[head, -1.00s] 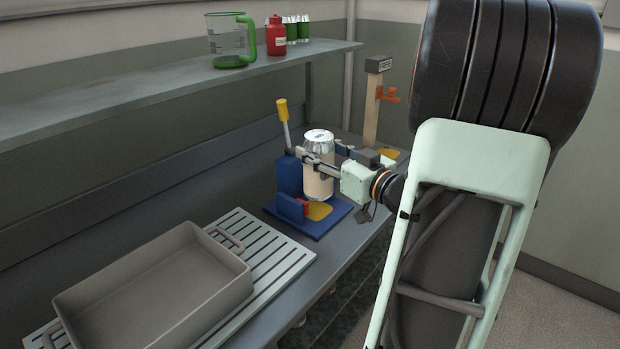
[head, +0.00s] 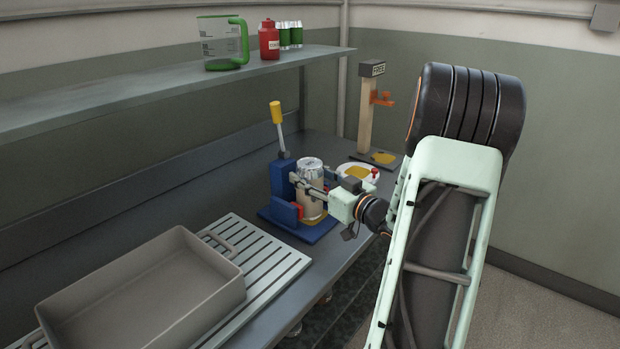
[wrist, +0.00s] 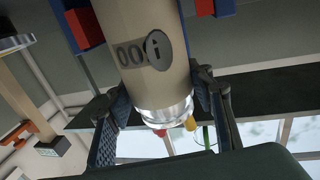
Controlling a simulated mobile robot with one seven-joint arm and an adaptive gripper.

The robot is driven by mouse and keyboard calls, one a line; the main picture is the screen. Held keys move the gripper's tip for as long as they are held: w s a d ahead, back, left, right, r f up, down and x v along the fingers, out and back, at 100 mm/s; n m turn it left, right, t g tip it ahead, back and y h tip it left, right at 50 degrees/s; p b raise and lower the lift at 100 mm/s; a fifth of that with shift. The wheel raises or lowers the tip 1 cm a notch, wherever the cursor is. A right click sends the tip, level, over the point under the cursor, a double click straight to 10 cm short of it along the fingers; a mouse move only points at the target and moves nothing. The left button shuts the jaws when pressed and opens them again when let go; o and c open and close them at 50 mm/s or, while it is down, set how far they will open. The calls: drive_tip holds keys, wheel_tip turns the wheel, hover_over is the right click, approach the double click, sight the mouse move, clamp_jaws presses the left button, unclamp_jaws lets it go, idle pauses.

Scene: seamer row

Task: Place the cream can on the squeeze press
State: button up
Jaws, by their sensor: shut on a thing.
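The cream can (head: 308,172), with a silver top, stands upright at the blue squeeze press (head: 281,186). My gripper (head: 312,187) is shut on the can's side. In the wrist view, the can (wrist: 143,50) shows upside down with a dark round mark and digits, between the two fingers (wrist: 163,105). Red jaw blocks of the press (wrist: 78,28) show on either side of it there. The can's lower end is over the press's base plate, among the red blocks. I cannot tell whether it touches the plate. The yellow-handled lever (head: 277,112) points up.
A grey bin (head: 150,290) lies on a slatted rack (head: 262,262) at front left. Behind the press are a white round dish (head: 358,172) and a post with a FREE sign (head: 372,69). A shelf (head: 170,95) above holds a jug (head: 222,42) and a red bottle (head: 269,40).

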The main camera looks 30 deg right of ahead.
drive_tip(key=shift+r, duration=0.1)
drive_tip(key=o, duration=1.7)
drive_tip(key=shift+s, duration=0.3)
drive_tip(key=s, duration=0.3)
drive_tip(key=s+d, duration=0.1)
drive_tip(key=s, duration=0.3)
drive_tip(key=s+p, duration=0.1)
drive_tip(key=s, duration=0.3)
drive_tip(key=shift+s+d, duration=0.2)
drive_tip(key=shift+d, duration=0.1)
drive_tip(key=shift+w, duration=0.1)
